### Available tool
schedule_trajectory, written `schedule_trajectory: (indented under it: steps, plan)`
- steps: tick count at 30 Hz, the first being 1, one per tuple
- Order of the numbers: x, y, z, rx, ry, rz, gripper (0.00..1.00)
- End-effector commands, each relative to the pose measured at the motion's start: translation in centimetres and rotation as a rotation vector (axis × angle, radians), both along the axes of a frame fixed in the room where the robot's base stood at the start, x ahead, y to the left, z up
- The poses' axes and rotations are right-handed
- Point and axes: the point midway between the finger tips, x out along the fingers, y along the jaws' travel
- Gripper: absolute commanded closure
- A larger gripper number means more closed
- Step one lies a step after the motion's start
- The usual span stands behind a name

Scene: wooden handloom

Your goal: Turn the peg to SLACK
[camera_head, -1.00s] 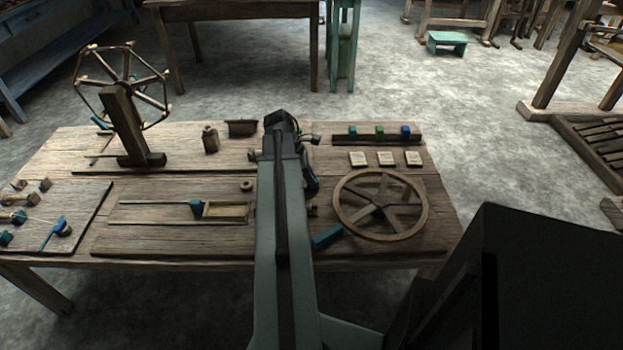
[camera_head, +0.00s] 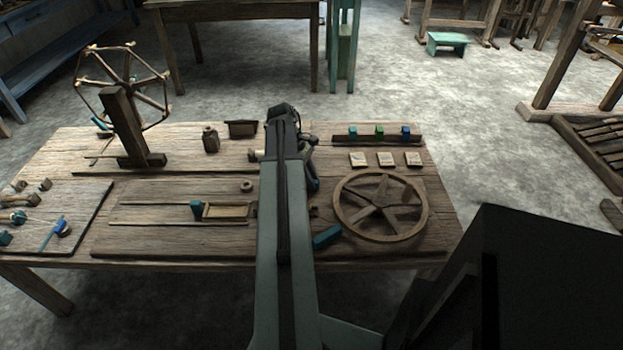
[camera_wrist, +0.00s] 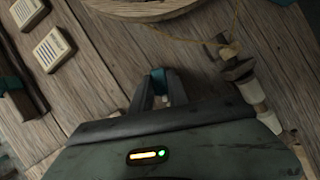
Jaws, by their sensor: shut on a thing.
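My gripper (camera_wrist: 160,94) is shut on a small teal piece (camera_wrist: 158,74) in the wrist view, which I take to be the peg. Only its teal end shows between the fingers; its lower part and any SLACK mark are hidden. In the head view my own arm covers the peg and the fingertips, over the back middle of the table.
In the wrist view, a wooden fitting (camera_wrist: 236,68) with pale rollers and a cord stands right of my gripper. Pale cards (camera_wrist: 52,48) lie at upper left. In the head view, a spoked wheel (camera_head: 343,205) lies right of my arm, and a teal block (camera_head: 326,236) beside it.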

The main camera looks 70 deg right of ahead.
Motion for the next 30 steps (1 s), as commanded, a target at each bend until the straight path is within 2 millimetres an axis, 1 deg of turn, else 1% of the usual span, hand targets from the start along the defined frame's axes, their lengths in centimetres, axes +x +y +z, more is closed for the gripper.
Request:
schedule_trajectory:
  steps: [6,7,8,9,20,23,26,30]
  plan:
    - [0.1,0.0,0.0,-0.001,-0.002,-0.001,1.0]
    - [0.1,0.0,0.0,-0.001,-0.002,-0.001,0.77]
    - [0.1,0.0,0.0,-0.001,-0.002,-0.001,0.69]
    - [0.1,0.0,0.0,-0.001,-0.002,-0.001,0.58]
    - [0.1,0.0,0.3,-0.001,-0.001,0.0,0.58]
    - [0.4,0.0,1.2,-0.001,-0.001,0.001,0.58]
    - [0.9,0.0,2.7,-0.001,-0.001,0.001,0.58]
    - [1.9,-0.1,5.3,0.0,-0.001,0.002,0.58]
